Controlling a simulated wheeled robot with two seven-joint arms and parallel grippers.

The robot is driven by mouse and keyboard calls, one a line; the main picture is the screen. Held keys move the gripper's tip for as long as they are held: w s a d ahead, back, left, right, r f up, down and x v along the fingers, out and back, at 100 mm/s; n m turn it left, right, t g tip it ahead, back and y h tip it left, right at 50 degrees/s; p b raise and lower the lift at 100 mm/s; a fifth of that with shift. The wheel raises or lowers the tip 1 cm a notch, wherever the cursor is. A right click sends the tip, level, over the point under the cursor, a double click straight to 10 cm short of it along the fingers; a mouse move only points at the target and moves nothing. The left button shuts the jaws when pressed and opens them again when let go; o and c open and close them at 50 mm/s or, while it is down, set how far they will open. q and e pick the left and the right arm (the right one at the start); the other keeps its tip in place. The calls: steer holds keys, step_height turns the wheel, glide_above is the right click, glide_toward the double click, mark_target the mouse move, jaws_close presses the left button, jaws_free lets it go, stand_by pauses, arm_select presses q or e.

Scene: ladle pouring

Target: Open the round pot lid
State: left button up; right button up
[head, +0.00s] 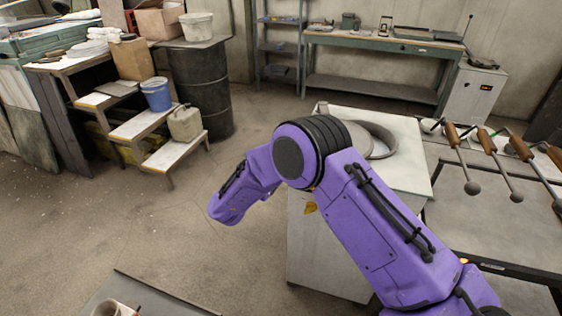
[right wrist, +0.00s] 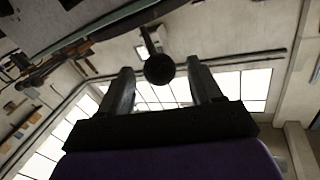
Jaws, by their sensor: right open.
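A grey round vessel or ring (head: 385,133), which looks like the round pot, sits on a pale cabinet (head: 408,168) in the head view. My purple right arm covers its left part, and I cannot make out a separate lid. In the right wrist view my right gripper (right wrist: 161,82) is open, its two dark fingers apart and pointing up the picture. A dark round knob on a short stem (right wrist: 158,69) shows between the fingertips; I cannot tell its distance or what it belongs to. The right gripper is hidden in the head view. My left gripper is not in view.
Several rods with wooden handles and ball ends (head: 471,187) stand over a grey table (head: 470,233) at the right. A stepped stand (head: 140,122) with a blue bucket (head: 156,95) and a dark drum (head: 200,85) are at the left. The floor between is open.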

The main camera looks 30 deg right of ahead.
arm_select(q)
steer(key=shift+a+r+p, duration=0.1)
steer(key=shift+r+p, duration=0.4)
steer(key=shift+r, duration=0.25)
arm_select(e)
steer(key=v, duration=0.8)
steer(key=shift+d, duration=0.1)
steer(key=shift+c, duration=0.3)
